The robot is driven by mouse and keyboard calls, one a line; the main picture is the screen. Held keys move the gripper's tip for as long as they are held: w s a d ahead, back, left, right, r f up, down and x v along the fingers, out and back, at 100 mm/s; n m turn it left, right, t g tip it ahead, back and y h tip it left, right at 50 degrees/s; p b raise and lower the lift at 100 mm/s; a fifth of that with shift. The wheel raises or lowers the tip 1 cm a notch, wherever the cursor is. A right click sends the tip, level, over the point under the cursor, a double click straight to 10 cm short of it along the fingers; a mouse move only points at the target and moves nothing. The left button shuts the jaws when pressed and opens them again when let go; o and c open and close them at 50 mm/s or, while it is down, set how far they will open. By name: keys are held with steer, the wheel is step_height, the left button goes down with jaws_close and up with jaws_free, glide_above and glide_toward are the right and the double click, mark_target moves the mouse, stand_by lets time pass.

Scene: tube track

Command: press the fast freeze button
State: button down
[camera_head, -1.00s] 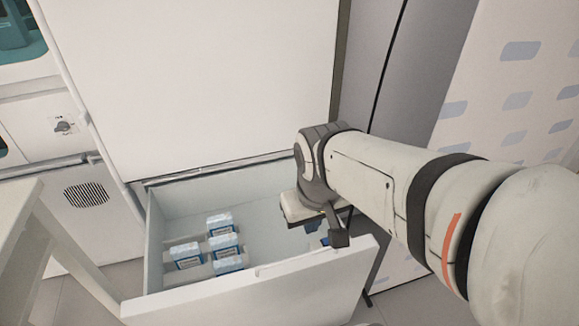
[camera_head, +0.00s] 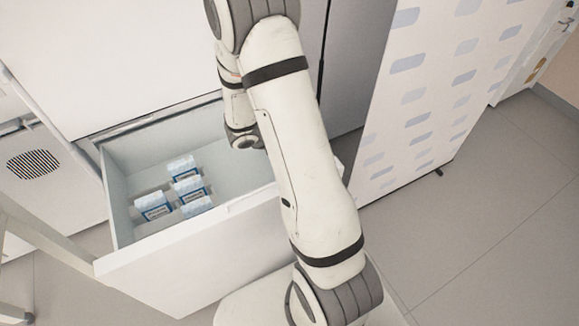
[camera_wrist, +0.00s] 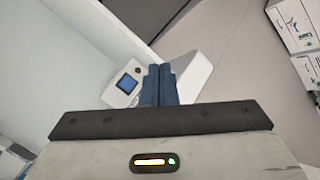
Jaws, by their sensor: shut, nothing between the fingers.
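In the wrist view a small white panel (camera_wrist: 121,92) carries a dark blue screen (camera_wrist: 127,84). A small round mark, possibly a button, shows near the panel's upper right corner; I cannot read any label, so I cannot tell whether it is the fast freeze button. My gripper (camera_wrist: 158,70) is shut and empty, its blue fingers just to the right of the screen in the picture. I cannot tell whether the fingertips touch anything. In the head view my arm hides the gripper's fingers and the panel.
An open white drawer (camera_head: 190,268) holds several blue-and-white boxes (camera_head: 187,186) under a large white front (camera_head: 120,50). My arm reaches across the drawer's right side. A patterned white panel (camera_head: 415,100) stands to the right. Grey floor (camera_head: 490,220) is clear at the right.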

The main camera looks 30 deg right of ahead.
steer(key=shift+w+f+n, duration=0.25)
steer(key=shift+f+n, duration=0.3)
steer(key=shift+n, duration=0.05)
step_height(320, 180, down, 9)
steer(key=b, duration=0.7)
steer(key=shift+b, duration=0.35)
steer(key=shift+r, duration=0.1)
stand_by(1.3)
steer(key=shift+f+b, duration=0.3)
steer(key=shift+f, duration=0.1)
